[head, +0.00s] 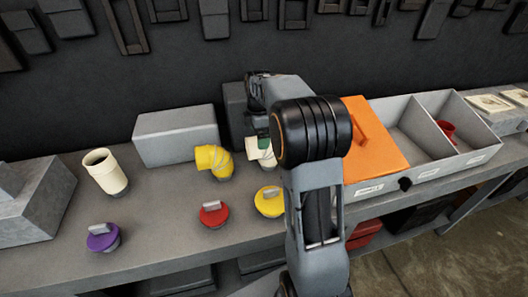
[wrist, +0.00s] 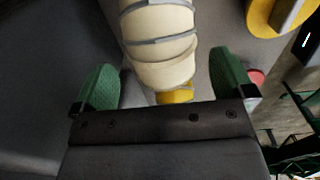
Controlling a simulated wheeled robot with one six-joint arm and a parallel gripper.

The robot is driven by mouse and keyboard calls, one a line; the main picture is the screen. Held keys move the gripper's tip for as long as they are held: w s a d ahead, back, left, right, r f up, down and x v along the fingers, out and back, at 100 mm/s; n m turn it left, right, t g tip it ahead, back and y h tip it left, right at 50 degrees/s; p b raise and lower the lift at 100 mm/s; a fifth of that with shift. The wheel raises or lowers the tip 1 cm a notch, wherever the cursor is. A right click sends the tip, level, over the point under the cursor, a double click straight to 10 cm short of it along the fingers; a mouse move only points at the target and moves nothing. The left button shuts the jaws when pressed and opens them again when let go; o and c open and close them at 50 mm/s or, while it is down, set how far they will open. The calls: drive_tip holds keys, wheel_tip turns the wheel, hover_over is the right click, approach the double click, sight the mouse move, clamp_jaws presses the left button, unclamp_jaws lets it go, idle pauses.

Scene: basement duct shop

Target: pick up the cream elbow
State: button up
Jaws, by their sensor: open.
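The cream elbow (head: 262,157) stands on the bench in the head view, just right of the yellow elbow (head: 212,161) and largely hidden by my arm. In the wrist view the cream elbow (wrist: 159,40) is large, with grey bands around its segments. My gripper (wrist: 165,72) is open, with one green finger on each side of the cream elbow. A gap shows between the elbow and each finger, so it is not gripped. In the head view my gripper is mostly hidden behind the arm.
A cream straight pipe (head: 107,173) stands at the left. Purple (head: 103,237), red (head: 213,214) and yellow (head: 269,201) knobbed caps sit along the front. A grey block (head: 176,136) stands behind; a grey divided bin (head: 412,131) with an orange lid (head: 374,143) is at right.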

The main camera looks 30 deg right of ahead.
sight(264, 153)
drive_tip(key=shift+f+p, duration=0.35)
drive_tip(key=shift+f, duration=2.1)
drive_tip(key=c, duration=0.8)
drive_tip(key=shift+c, duration=0.2)
